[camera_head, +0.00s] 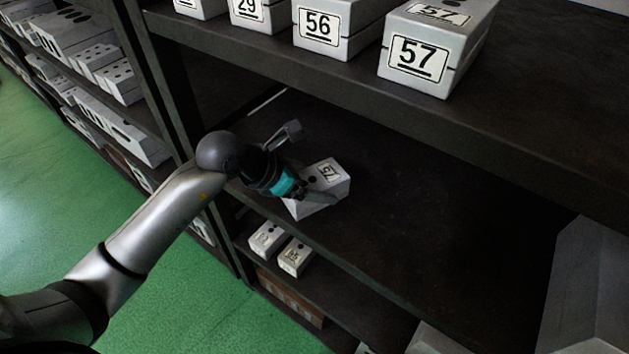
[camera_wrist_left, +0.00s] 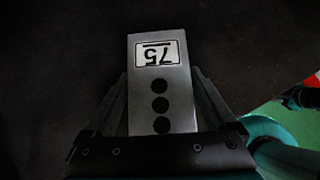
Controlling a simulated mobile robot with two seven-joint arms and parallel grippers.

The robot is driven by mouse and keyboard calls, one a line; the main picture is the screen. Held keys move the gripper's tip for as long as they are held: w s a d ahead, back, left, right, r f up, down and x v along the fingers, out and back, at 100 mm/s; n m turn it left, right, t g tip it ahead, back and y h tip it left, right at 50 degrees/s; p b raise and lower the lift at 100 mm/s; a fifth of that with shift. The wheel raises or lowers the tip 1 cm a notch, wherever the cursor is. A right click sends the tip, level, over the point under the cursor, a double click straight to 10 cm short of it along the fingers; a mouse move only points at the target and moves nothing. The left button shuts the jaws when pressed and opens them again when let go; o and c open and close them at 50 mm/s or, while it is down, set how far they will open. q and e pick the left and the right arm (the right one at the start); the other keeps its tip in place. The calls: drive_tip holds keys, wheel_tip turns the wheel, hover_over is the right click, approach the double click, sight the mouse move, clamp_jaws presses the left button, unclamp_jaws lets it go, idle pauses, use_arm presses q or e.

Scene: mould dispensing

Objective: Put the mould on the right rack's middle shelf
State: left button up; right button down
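The mould (camera_head: 325,174) is a light grey block with a label reading 75 and dark round holes in its top. In the head view it is at the left front part of the dark middle shelf (camera_head: 400,215). I cannot tell whether it rests on the shelf or hangs just above it. My left gripper (camera_head: 318,196) reaches in from the left, with its fingers around the mould. In the left wrist view the mould (camera_wrist_left: 160,85) is between the two fingers, which lie close against its sides. My right gripper is not in view.
Numbered moulds, such as 56 (camera_head: 325,28) and 57 (camera_head: 425,60), stand on the shelf above. Two small moulds (camera_head: 280,247) stand on the shelf below. The middle shelf is bare right of the mould. Another loaded rack (camera_head: 105,75) stands at the left, beyond green floor (camera_head: 90,200).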

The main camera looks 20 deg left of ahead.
use_arm(q)
drive_tip(key=shift+o, duration=0.5)
drive_tip(key=shift+r, duration=0.1)
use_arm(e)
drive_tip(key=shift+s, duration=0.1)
use_arm(q)
drive_tip(key=p+v, duration=0.3)
drive_tip(key=v, duration=0.9)
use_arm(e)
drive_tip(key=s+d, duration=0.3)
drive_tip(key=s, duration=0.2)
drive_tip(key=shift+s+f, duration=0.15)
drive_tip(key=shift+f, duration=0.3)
use_arm(q)
drive_tip(key=shift+d, duration=0.1)
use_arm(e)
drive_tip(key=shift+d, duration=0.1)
